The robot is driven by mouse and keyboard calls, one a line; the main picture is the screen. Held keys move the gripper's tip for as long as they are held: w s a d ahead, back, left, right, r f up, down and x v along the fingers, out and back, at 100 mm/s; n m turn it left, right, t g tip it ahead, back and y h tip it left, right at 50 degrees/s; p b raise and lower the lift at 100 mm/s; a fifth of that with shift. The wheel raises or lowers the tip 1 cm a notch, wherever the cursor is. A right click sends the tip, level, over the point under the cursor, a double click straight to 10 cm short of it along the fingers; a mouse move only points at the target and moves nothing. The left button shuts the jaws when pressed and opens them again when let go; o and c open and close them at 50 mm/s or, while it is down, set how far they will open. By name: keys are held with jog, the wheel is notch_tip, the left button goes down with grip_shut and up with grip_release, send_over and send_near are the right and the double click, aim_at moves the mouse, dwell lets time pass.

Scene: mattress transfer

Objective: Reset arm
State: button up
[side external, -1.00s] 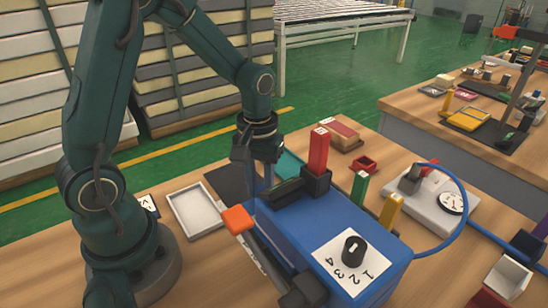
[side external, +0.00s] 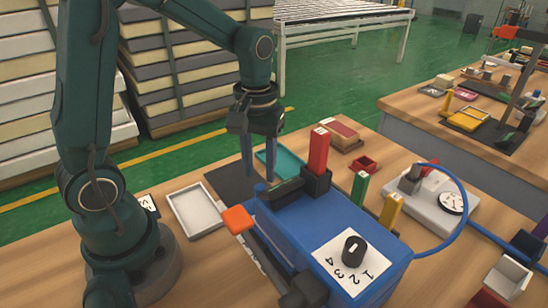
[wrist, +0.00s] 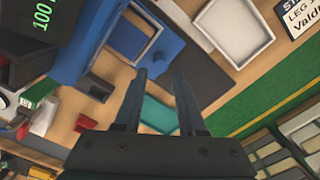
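My gripper (side external: 259,176) points down above the back edge of the blue machine (side external: 310,225), over the dark grey mat (side external: 228,182). Its two blue-grey fingers are apart with nothing between them. The wrist view also shows the open fingers of my gripper (wrist: 159,75) with a clear gap. In that view the teal tray (wrist: 158,116) lies beyond the fingers, and part of the blue machine (wrist: 82,42) is at the upper left.
Green (side external: 359,187) and yellow (side external: 390,212) blocks stand right. Space above the bench is free.

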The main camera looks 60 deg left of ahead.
jog(key=s+d+r+m+t, duration=0.4)
jog(key=s+r+m+t, duration=0.1)
jog(key=s, duration=0.4)
jog(key=shift+s+r+m+t, duration=0.15)
jog(key=shift+r+m+t, duration=0.15)
jog(key=shift+r+m, duration=0.75)
